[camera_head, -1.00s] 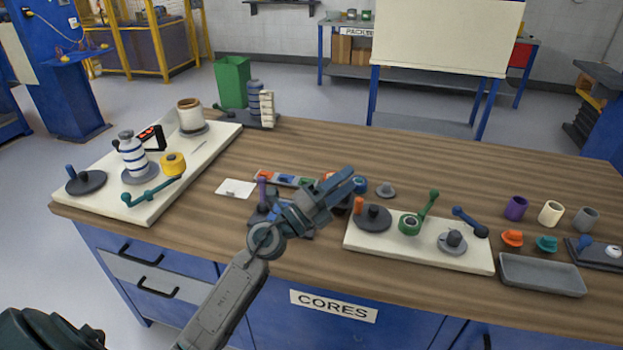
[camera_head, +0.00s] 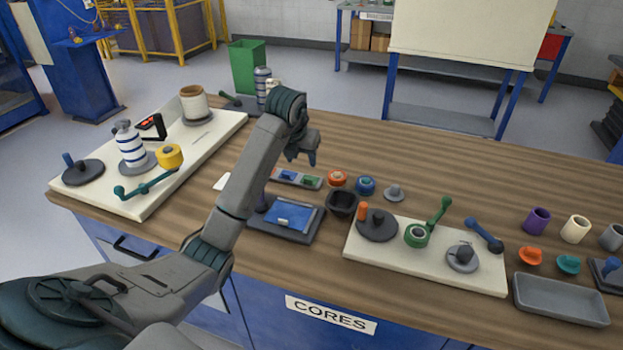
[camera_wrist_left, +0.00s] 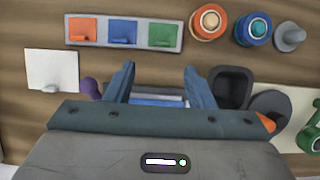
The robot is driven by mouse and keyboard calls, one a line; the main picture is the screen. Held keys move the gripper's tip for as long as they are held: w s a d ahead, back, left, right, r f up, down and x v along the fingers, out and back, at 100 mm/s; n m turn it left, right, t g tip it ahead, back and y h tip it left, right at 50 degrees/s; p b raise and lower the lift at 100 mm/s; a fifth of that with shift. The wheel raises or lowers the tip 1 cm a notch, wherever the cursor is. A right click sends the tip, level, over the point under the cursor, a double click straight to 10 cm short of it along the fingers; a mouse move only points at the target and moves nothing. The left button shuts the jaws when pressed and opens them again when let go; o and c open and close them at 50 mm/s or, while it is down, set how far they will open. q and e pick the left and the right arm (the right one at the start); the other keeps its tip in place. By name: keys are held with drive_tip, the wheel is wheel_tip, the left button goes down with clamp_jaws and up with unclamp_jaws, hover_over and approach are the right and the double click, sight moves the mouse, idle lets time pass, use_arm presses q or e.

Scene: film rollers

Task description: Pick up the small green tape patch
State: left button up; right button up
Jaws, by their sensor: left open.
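The small green tape patch (camera_wrist_left: 163,36) lies in the right-hand section of a grey strip tray (camera_wrist_left: 125,46), beside a blue patch (camera_wrist_left: 123,32) and an orange-red patch (camera_wrist_left: 84,28). In the head view the green patch (camera_head: 309,181) shows at the right end of the tray, just below my left gripper (camera_head: 301,158). My left gripper is open and empty, its two fingers (camera_wrist_left: 160,72) pointing towards the tray in the wrist view. The patch is ahead of the fingertips, apart from them. My right gripper is out of view.
Orange (camera_wrist_left: 208,22) and blue (camera_wrist_left: 252,28) rolls and a grey knob (camera_wrist_left: 289,37) stand right of the tray. A dark cup (camera_head: 342,203) and a blue-topped block (camera_head: 288,217) are nearer the front. A white card (camera_wrist_left: 52,70) lies left. The wood behind the tray is clear.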

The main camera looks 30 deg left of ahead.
sight(308, 179)
use_arm(q)
drive_tip(key=x, duration=0.4)
drive_tip(key=shift+w+f, duration=0.15)
drive_tip(key=shift+f, duration=0.2)
drive_tip(key=p+x, duration=0.1)
drive_tip(key=x, duration=0.3)
drive_tip(key=shift+w+d+f+p, duration=0.1)
drive_tip(key=shift+d+f+p, duration=0.1)
drive_tip(key=shift+p, duration=0.2)
drive_tip(key=shift+w+a+f, duration=0.1)
drive_tip(key=shift+w+f, duration=0.1)
drive_tip(key=shift+f, duration=0.2)
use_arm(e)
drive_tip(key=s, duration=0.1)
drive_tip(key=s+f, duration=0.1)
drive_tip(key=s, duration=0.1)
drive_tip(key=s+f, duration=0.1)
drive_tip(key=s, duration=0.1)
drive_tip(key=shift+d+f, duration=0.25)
use_arm(q)
drive_tip(key=c, duration=0.9)
